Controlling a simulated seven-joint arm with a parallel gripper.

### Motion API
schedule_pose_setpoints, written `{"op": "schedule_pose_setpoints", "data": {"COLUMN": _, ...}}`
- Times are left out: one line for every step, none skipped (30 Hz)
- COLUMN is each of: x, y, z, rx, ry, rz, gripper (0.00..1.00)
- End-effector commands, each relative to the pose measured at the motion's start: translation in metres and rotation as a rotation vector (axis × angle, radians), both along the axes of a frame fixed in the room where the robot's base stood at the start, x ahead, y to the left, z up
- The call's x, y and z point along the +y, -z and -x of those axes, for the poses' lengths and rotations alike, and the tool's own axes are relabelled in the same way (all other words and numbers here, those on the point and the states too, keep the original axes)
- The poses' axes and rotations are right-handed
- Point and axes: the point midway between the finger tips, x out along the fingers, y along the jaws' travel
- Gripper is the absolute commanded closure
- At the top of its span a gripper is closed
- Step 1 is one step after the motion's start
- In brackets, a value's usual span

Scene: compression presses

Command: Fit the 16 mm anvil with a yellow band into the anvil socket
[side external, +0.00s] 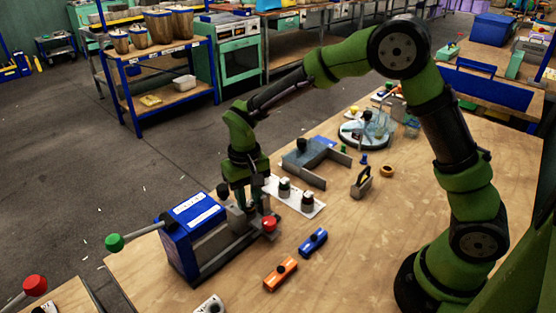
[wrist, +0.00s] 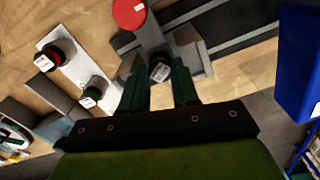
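My gripper (side external: 247,201) points down over the near end of the blue press (side external: 195,222). In the wrist view its two green fingers (wrist: 160,82) stand close on either side of a dark anvil with a white label (wrist: 160,71). The fingers look shut on it; its band is not visible. The anvil is over or at the press's grey jaw area (wrist: 190,52). The socket is hidden, so I cannot tell whether the anvil touches it. A red-banded anvil (wrist: 60,53) and a green-banded anvil (wrist: 95,91) stand on a white rack (wrist: 75,68).
The press has a red knob (side external: 269,224) and a green-ended lever (side external: 114,242). Blue (side external: 313,241) and orange (side external: 280,273) blocks lie in front of it. A grey-blue angled fixture (side external: 310,158) stands behind the rack.

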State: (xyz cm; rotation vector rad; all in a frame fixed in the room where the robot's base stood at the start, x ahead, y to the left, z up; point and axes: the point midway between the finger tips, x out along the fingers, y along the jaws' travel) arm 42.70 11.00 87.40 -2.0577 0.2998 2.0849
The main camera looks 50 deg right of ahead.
Motion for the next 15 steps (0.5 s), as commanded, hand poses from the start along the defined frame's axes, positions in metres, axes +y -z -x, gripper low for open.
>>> {"op": "schedule_pose_setpoints", "data": {"x": 0.001, "y": -0.017, "z": -0.005, "rx": -0.021, "ry": 0.003, "rz": -0.005, "gripper": 0.46}}
{"op": "schedule_pose_setpoints", "data": {"x": 0.001, "y": -0.022, "z": -0.005, "rx": -0.023, "ry": 0.003, "rz": -0.005, "gripper": 0.42}}
{"op": "schedule_pose_setpoints", "data": {"x": 0.0, "y": -0.028, "z": -0.005, "rx": -0.022, "ry": -0.002, "rz": -0.005, "gripper": 0.42}}
{"op": "schedule_pose_setpoints", "data": {"x": 0.0, "y": -0.035, "z": -0.006, "rx": -0.023, "ry": -0.003, "rz": -0.005, "gripper": 0.42}}
{"op": "schedule_pose_setpoints", "data": {"x": 0.0, "y": -0.041, "z": -0.005, "rx": -0.023, "ry": -0.003, "rz": -0.005, "gripper": 0.42}}
{"op": "schedule_pose_setpoints", "data": {"x": 0.0, "y": -0.048, "z": -0.005, "rx": -0.022, "ry": -0.003, "rz": -0.004, "gripper": 0.42}}
{"op": "schedule_pose_setpoints", "data": {"x": 0.0, "y": -0.054, "z": -0.005, "rx": -0.021, "ry": -0.004, "rz": -0.003, "gripper": 0.42}}
{"op": "schedule_pose_setpoints", "data": {"x": 0.0, "y": -0.06, "z": -0.005, "rx": -0.022, "ry": -0.004, "rz": -0.004, "gripper": 0.42}}
{"op": "schedule_pose_setpoints", "data": {"x": 0.0, "y": -0.068, "z": -0.005, "rx": -0.021, "ry": -0.003, "rz": -0.004, "gripper": 0.42}}
{"op": "schedule_pose_setpoints", "data": {"x": 0.0, "y": -0.073, "z": -0.004, "rx": -0.02, "ry": -0.003, "rz": -0.004, "gripper": 0.42}}
{"op": "schedule_pose_setpoints", "data": {"x": 0.0, "y": -0.079, "z": -0.005, "rx": -0.021, "ry": -0.004, "rz": -0.003, "gripper": 0.42}}
{"op": "schedule_pose_setpoints", "data": {"x": -0.005, "y": -0.08, "z": -0.011, "rx": -0.019, "ry": 0.024, "rz": -0.005, "gripper": 0.42}}
{"op": "schedule_pose_setpoints", "data": {"x": -0.008, "y": -0.08, "z": -0.017, "rx": -0.022, "ry": 0.056, "rz": -0.01, "gripper": 0.42}}
{"op": "schedule_pose_setpoints", "data": {"x": -0.011, "y": -0.081, "z": -0.022, "rx": -0.025, "ry": 0.084, "rz": -0.013, "gripper": 0.42}}
{"op": "schedule_pose_setpoints", "data": {"x": -0.015, "y": -0.081, "z": -0.028, "rx": -0.029, "ry": 0.122, "rz": -0.018, "gripper": 0.42}}
